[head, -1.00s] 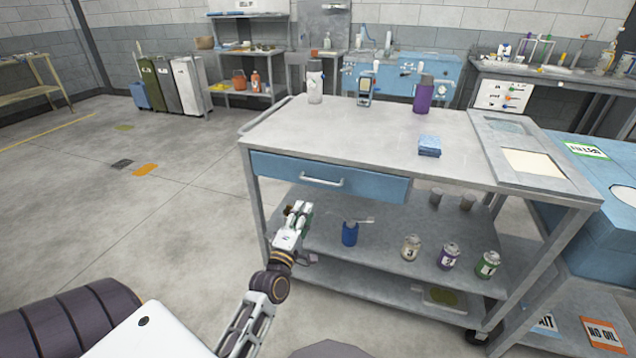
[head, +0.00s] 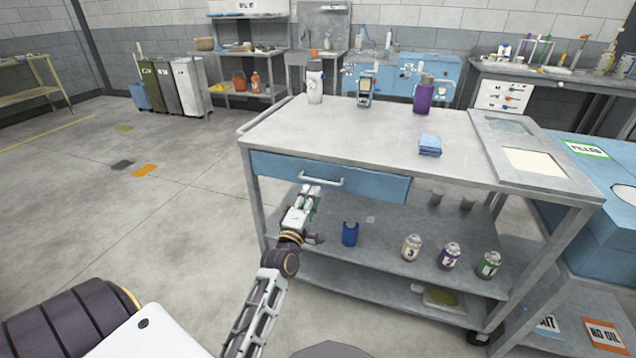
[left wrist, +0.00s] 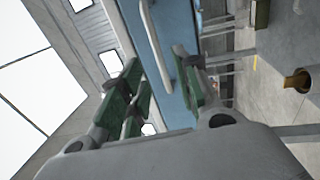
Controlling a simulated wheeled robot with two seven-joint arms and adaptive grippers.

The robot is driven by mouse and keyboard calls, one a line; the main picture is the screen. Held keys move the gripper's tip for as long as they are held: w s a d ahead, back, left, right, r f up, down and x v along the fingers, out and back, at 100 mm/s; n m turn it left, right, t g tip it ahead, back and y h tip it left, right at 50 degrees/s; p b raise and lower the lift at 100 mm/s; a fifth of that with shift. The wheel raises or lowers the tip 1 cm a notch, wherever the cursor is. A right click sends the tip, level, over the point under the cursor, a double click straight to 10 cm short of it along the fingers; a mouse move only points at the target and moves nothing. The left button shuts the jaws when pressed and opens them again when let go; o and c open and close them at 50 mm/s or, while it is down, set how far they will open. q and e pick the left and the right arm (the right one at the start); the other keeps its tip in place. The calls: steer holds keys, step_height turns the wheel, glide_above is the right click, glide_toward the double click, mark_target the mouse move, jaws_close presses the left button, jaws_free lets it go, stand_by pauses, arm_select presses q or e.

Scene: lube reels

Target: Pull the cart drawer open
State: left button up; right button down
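The cart (head: 350,127) has a blue drawer (head: 376,184) under its top, flush with the frame and closed. The drawer's silver bar handle (head: 321,182) runs across its front. My left gripper (head: 312,192) is just below and in front of the handle. In the left wrist view the left gripper (left wrist: 165,85) has its green-padded fingers spread apart, with the handle (left wrist: 155,40) ahead of them, and the blue drawer front (left wrist: 172,60) behind it. I cannot tell whether the handle lies between the fingertips. My right gripper is not in view.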

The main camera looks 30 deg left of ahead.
mark_target(318, 181)
arm_select(q)
steer(key=shift+b+x, duration=0.6)
steer(key=shift+x, duration=3.05)
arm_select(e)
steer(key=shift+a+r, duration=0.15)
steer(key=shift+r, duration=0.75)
arm_select(q)
steer(key=shift+c, duration=0.5)
jaws_close()
